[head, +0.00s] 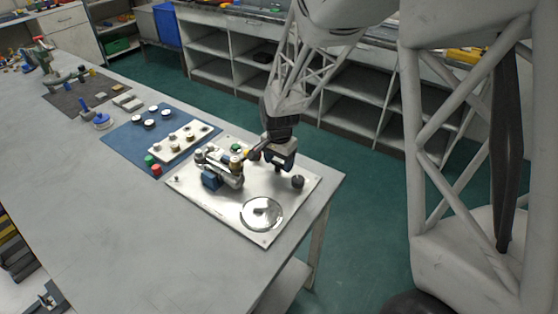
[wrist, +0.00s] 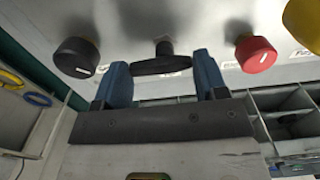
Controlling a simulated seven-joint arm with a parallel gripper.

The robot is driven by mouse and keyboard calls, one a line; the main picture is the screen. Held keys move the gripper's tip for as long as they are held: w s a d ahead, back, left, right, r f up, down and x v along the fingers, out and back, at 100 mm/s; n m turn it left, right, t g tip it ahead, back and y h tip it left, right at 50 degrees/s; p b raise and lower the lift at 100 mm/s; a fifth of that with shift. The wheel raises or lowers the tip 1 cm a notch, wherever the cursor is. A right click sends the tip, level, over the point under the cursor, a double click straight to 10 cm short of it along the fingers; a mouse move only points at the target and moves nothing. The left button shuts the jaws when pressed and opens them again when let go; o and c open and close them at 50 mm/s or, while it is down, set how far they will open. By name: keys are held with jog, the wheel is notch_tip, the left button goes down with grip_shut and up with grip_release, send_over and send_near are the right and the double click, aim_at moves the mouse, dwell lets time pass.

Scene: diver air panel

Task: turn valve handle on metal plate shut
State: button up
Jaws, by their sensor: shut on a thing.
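The metal plate (head: 283,200) lies on the workbench, with valves, a round gauge and knobs on it. In the wrist view the valve handle (wrist: 165,66) is a black T-shaped bar on a short stem, lying crosswise between my fingers. My gripper (wrist: 162,62) has two blue fingers, one at each end of the bar, shut on it. In the head view my gripper (head: 272,160) is low over the plate's far side and hides most of the handle. How far the valve is turned cannot be told.
In the wrist view a black knob (wrist: 76,57) is left of my fingers, and a red knob (wrist: 256,54) and a yellow part (wrist: 303,22) are right. The round gauge (head: 262,213) is at the plate's near end. A blue mat (head: 125,135) with fittings lies left.

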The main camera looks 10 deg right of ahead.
aim_at(279, 164)
jog(key=o, duration=0.9)
jog(key=shift+o, duration=0.2)
jog(key=shift+r, duration=3.9)
jog(key=shift+s+r, duration=0.1)
